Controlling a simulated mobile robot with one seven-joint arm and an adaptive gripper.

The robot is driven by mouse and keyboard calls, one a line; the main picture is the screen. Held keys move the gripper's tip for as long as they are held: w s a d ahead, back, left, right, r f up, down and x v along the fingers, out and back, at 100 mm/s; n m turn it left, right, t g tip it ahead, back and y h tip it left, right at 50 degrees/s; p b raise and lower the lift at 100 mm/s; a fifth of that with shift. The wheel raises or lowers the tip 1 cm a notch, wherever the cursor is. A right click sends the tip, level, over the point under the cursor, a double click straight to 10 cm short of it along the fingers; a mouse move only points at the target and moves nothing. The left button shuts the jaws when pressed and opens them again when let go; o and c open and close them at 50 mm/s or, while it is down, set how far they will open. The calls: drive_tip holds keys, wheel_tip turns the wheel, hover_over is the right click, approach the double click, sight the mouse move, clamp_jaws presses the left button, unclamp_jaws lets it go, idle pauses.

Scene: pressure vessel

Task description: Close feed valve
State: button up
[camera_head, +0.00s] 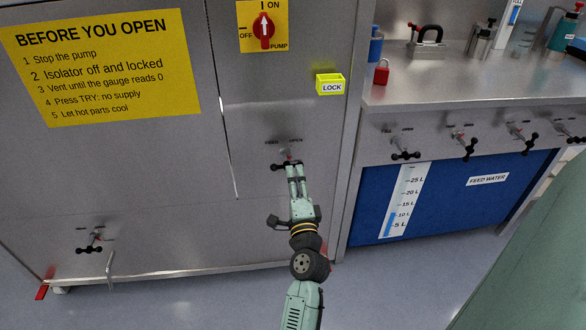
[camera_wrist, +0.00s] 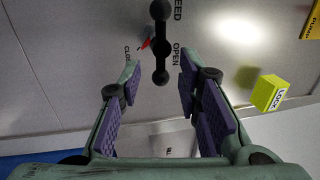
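The feed valve has a black bar handle with rounded ends (camera_head: 279,167) on the grey cabinet front, under "FEED" and "OPEN" lettering. In the wrist view the handle (camera_wrist: 161,28) stands upright in the picture, with a small red pointer (camera_wrist: 146,43) on its left side, toward the partly hidden "CLOS…" lettering; its exact setting is unclear. My gripper (camera_head: 295,167) is at the valve. In the wrist view my gripper (camera_wrist: 160,70) is open, its fingertips on either side of the handle's near end, with visible gaps. Contact is not visible. In the head view the fingers hide part of the handle.
A yellow LOCK box (camera_head: 330,84) and a red pump switch (camera_head: 264,29) are above the valve. Another valve (camera_head: 91,246) is low at left. Several valves line the bench front at right, above a blue feed water tank (camera_head: 455,195).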

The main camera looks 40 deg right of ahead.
drive_tip(key=v, duration=0.7)
drive_tip(key=shift+s+a, duration=0.1)
